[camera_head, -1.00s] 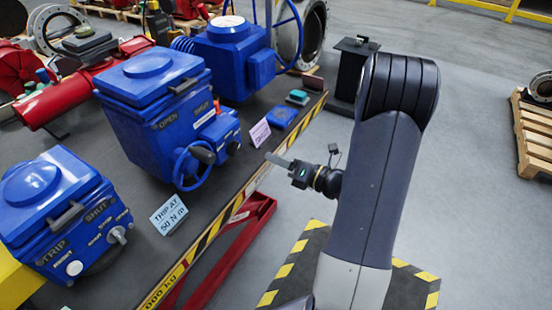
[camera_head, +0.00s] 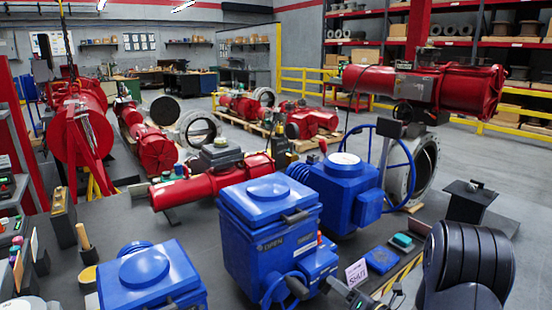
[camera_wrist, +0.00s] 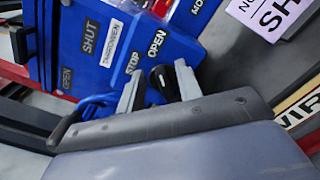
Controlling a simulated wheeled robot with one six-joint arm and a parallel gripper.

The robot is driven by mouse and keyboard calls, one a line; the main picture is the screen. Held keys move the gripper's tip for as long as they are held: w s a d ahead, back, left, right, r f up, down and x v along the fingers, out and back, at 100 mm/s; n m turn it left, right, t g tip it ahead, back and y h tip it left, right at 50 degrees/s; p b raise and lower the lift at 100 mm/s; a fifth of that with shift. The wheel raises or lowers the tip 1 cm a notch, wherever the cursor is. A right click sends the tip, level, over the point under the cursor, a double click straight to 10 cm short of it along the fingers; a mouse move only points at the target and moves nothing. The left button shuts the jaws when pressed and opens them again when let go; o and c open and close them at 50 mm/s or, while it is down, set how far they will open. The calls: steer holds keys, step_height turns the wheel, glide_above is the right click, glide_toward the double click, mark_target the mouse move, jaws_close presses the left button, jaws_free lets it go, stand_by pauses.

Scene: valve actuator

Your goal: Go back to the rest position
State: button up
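My gripper (camera_wrist: 157,75) shows two pale fingers in the wrist view, spread apart with a gap between them. A dark knob (camera_wrist: 160,77) shows in that gap, beyond the fingers; I cannot tell its distance. A blue actuator (camera_wrist: 115,35) with OPEN, SHUT and STOP labels fills the top of that view. In the head view my arm is at the lower right, and my gripper is mostly cut off by the bottom edge. The middle blue actuator (camera_head: 262,235), with a handwheel at its front, stands left of my arm.
Another blue actuator (camera_head: 150,280) stands at the lower left, and a blue one (camera_head: 345,190) with a large handwheel behind. A black stand (camera_head: 468,203) is close behind my arm. Red actuators lie farther back.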

steer(key=shift+w, duration=0.15)
stand_by(0.3)
steer(key=b+v, duration=0.2)
steer(key=v, duration=0.9)
steer(key=p+x, duration=0.1)
steer(key=x, duration=1)
steer(key=shift+a+f, duration=0.1)
steer(key=shift+a, duration=0.05)
steer(key=shift+n, duration=1.1)
steer(key=s+d+n+b, duration=0.4)
steer(key=s+n, duration=0.3)
steer(key=s, duration=0.2)
steer(key=shift+s+d+r, duration=0.4)
steer(key=shift+d, duration=0.3)
